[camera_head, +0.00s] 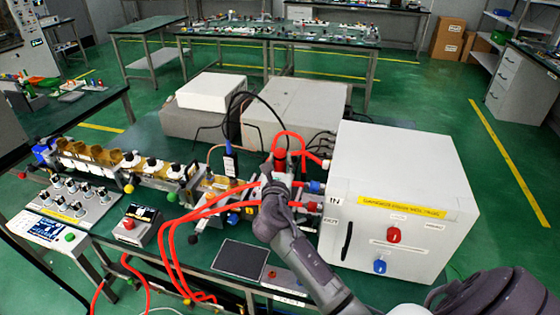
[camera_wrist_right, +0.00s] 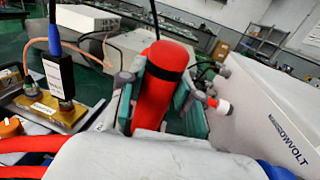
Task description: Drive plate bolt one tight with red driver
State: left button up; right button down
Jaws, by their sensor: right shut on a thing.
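My right gripper (camera_head: 275,172) is above the waveguide bench, left of the white cabinet. It is shut on the red driver (camera_head: 280,157), whose red handle stands close to upright. Plate bolt one cannot be made out; the gripper and arm cover that area. My left gripper is not in view.
The white cabinet (camera_head: 400,180) with red and blue knobs stands close on the right. Red hoses (camera_head: 215,200) loop across the bench at the left. A blue-topped probe (camera_head: 230,160) with a cable stands left of the driver. A dark square pad (camera_head: 240,259) lies in front.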

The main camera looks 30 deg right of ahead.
aim_at(280, 151)
jog(key=shift+s+f+b, duration=0.1)
jog(key=shift+f+b, duration=0.25)
jog(key=shift+f, duration=0.7)
dwell(3.0)
notch_tip(280, 151, up, 2)
jog(key=shift+p, duration=1.05)
notch_tip(280, 151, up, 8)
jog(key=p, duration=0.8)
jog(key=shift+f, duration=0.2)
